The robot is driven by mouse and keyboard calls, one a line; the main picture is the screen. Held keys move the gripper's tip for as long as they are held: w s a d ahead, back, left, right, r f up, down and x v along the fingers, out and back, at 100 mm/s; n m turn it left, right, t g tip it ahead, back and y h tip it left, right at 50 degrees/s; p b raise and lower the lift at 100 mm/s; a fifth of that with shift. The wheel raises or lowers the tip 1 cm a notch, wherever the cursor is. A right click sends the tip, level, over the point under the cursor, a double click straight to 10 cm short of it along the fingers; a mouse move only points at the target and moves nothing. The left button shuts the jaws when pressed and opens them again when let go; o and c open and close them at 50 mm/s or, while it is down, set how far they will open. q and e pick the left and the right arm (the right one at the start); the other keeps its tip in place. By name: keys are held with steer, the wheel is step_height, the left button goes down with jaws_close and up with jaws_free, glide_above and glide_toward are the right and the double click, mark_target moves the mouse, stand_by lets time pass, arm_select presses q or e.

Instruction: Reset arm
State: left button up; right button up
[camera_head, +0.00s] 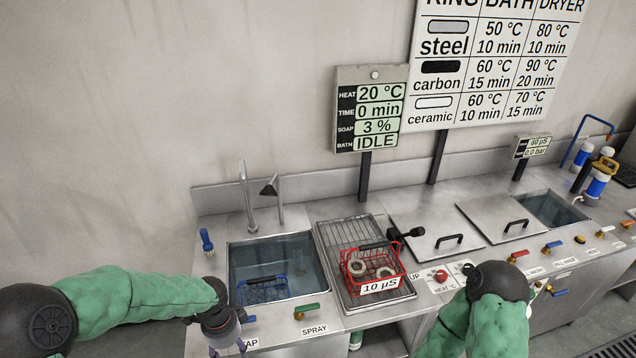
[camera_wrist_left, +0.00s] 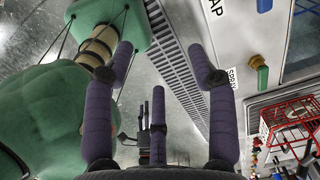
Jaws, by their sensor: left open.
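My left gripper (camera_head: 222,328) is at the front edge of the counter, by the tap label and below the left sink. Its purple fingers are spread apart with nothing between them in the left wrist view (camera_wrist_left: 163,65). My right arm, in a green sleeve, comes up at the lower right in the head view, its black joint before the counter front.
A blue basket (camera_head: 264,290) sits in the left sink (camera_head: 303,272). A red wire basket (camera_head: 347,274) with ring-shaped parts stands on the draining rack (camera_head: 345,235). Metal lids (camera_head: 415,225) cover baths to the right. Valve handles (camera_head: 305,308) line the counter front.

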arm_select(q)
steer(key=s+d+f+n+h+b, duration=0.1)
steer(key=s+d+f+n, duration=0.3)
steer(key=f+n, duration=0.2)
steer(key=s+d+f+n+h+b, duration=0.1)
steer(key=s+d+f+n, duration=0.3)
steer(key=f, duration=0.6)
steer(key=s+d+f+n+h+b, duration=0.2)
steer(key=s+d+f+n, duration=0.2)
steer(key=f+n, duration=0.3)
steer(key=shift+f+n+b, duration=0.35)
steer(key=shift+f+n, duration=0.05)
steer(key=shift+f, duration=0.55)
arm_select(e)
steer(key=f, duration=0.5)
steer(key=shift+w, duration=0.3)
